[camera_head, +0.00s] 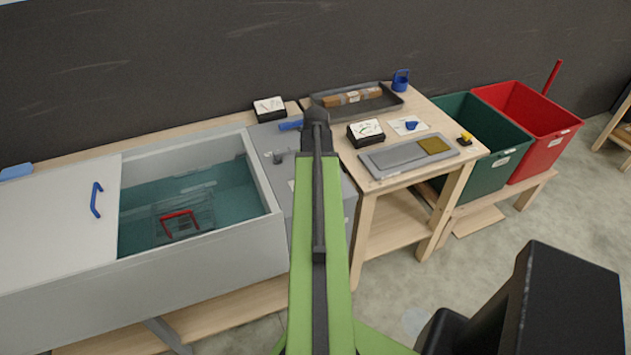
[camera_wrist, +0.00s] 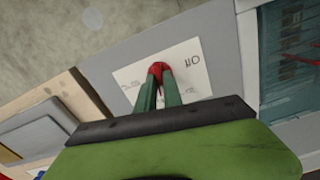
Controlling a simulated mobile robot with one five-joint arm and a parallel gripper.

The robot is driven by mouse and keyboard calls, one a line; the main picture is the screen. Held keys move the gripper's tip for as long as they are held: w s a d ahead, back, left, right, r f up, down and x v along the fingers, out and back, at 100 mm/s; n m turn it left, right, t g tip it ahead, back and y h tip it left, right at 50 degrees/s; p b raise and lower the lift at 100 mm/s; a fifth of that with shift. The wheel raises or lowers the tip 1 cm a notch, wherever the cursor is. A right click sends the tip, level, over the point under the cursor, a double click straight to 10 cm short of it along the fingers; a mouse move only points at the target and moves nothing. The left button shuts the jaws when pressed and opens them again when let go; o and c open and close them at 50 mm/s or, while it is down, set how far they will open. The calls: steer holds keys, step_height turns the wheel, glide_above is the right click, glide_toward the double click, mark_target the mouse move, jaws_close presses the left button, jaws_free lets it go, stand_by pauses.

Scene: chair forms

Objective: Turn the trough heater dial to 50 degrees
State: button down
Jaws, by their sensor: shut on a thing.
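The heater dial (camera_wrist: 156,68) is a small red knob on a white plate (camera_wrist: 197,52) with dark markings, on a grey panel. In the wrist view my gripper (camera_wrist: 157,78) has its two green fingers closed together on the knob. The fingers cover part of the plate, and I cannot tell which mark the dial points to. In the head view my arm hides the gripper and the dial. The grey trough (camera_head: 205,253) stands left of my arm and holds teal water. A wire basket with a red handle (camera_head: 180,222) sits in it.
A white lid (camera_head: 50,225) with a blue handle covers the trough's left part. Right of my arm, a wooden table (camera_head: 440,110) bears a dark tray (camera_head: 330,110), gauges and a grey plate (camera_head: 390,160). Green (camera_head: 500,170) and red (camera_head: 550,140) bins stand further right.

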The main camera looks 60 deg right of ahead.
steer(key=m, duration=0.4)
steer(key=shift+m, duration=0.3)
steer(key=m, duration=0.3)
steer(key=shift+m, duration=0.4)
steer(key=m, duration=0.4)
steer(key=shift+m, duration=1.7)
steer(key=c, duration=1.5)
jaws_free()
steer(key=shift+w, duration=0.1)
